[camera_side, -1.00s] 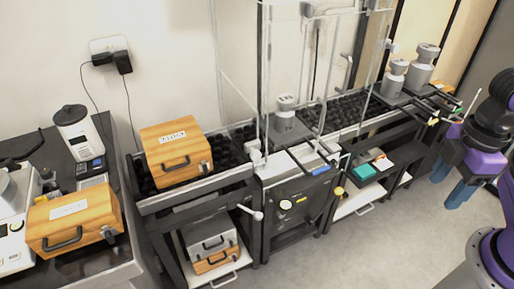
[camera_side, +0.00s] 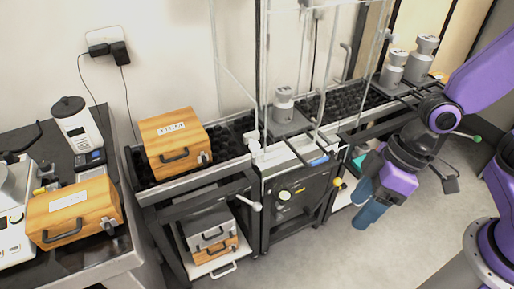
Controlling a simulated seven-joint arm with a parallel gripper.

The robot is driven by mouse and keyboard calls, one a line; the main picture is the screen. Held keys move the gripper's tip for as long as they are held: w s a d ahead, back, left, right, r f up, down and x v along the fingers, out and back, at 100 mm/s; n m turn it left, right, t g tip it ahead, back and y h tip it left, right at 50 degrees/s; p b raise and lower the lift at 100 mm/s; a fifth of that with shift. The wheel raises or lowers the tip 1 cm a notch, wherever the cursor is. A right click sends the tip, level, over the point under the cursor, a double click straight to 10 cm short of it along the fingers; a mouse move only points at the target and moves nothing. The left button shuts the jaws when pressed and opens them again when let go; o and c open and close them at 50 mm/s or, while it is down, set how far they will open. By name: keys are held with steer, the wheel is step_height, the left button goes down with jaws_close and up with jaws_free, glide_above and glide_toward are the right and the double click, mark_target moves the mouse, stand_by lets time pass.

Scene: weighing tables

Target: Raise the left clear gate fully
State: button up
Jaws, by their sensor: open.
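A clear-walled enclosure with thin pale edges stands over the middle weighing table. Its left clear gate (camera_side: 236,88) shows as a faint see-through pane, and its lower edge is hard to make out. A small white fitting (camera_side: 254,146) sits near the pane's lower front corner. A grey metal weight (camera_side: 283,103) stands on a plate inside the enclosure. My gripper (camera_side: 364,200), with blue fingers, is open and empty. It points down-left in front of the tables, right of the middle cabinet and well away from the left gate.
A wooden case (camera_side: 174,143) sits on the black roller bed (camera_side: 228,133) left of the enclosure. More grey weights (camera_side: 394,68) stand on the right. A white-knobbed lever (camera_side: 255,206) and a yellow-knobbed lever (camera_side: 338,182) stick out in front. The floor before the cabinet is clear.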

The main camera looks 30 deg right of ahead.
steer(key=w+a+f+m+t+y, duration=0.1)
steer(key=w+a+f+m+t, duration=0.2)
steer(key=w+a+f, duration=0.4)
steer(key=m+t+h, duration=0.5)
steer(key=m+t, duration=0.1)
steer(key=t, duration=0.8)
glide_toward(256, 147)
steer(key=w, duration=0.9)
steer(key=shift+w+a+f, duration=0.1)
steer(key=shift+a+f, duration=0.05)
steer(key=shift+f, duration=0.05)
jaws_close()
